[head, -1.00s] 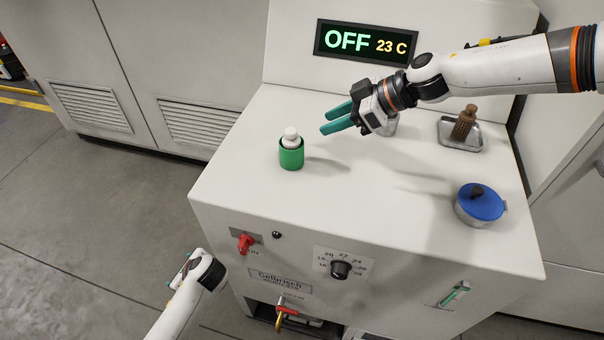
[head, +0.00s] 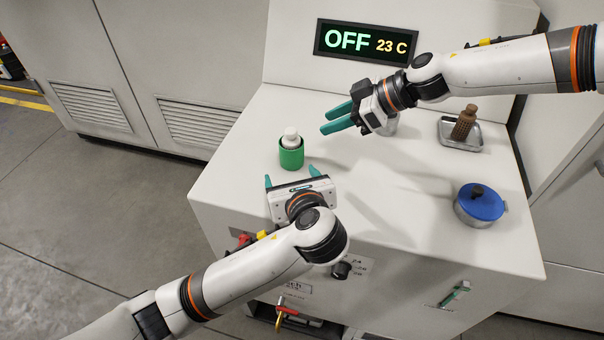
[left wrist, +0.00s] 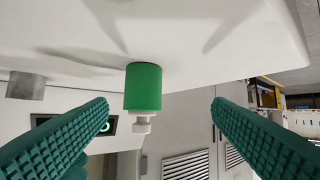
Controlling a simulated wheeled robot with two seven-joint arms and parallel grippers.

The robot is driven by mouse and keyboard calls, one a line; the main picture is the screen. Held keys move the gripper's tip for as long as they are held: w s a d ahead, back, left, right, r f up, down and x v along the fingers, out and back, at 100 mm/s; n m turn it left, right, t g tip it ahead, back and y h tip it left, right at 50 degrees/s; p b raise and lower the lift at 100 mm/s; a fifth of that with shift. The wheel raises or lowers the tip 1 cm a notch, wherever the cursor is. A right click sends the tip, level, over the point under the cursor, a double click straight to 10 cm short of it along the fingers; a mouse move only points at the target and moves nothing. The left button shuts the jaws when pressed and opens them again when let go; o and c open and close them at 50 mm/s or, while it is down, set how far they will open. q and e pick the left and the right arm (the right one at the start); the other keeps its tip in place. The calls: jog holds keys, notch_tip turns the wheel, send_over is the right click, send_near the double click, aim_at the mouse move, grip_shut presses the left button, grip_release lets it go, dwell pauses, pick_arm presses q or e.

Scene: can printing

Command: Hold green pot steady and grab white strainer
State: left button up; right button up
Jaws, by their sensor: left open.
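The green pot (head: 291,157) stands upright on the white machine top near its left edge. The white strainer (head: 291,135) sits in the pot with its top sticking out. My left gripper (head: 291,180) is open just in front of the pot, apart from it. In the left wrist view, which is upside down, the green pot (left wrist: 143,88) and white strainer (left wrist: 142,126) show between the two spread teal fingers (left wrist: 160,118). My right gripper (head: 338,117) is behind and right of the pot, its teal fingers apart and empty, pointing left.
A brown brush-like object (head: 464,122) stands in a metal tray (head: 446,143) at the back right. A pot with a blue lid (head: 481,202) stands near the right edge. The display (head: 366,41) reads OFF and 23 C. The middle of the top is clear.

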aim_at(294, 158)
pick_arm(q)
jog(key=shift+w+d+m+t+h, duration=0.15)
jog(key=shift+w+d+m, duration=0.1)
jog(key=shift+d, duration=0.25)
jog(key=shift+w+d+m+t+h, duration=0.15)
jog(key=shift+w+d, duration=0.1)
jog(key=shift+d, duration=0.2)
jog(key=x, duration=1.1)
jog(key=shift+w+f, duration=0.3)
jog(key=shift+w, duration=0.05)
jog(key=shift+c, duration=0.5)
jog(key=c, duration=0.9)
jog(key=shift+c, duration=0.2)
pick_arm(e)
jog(key=shift+o, duration=0.5)
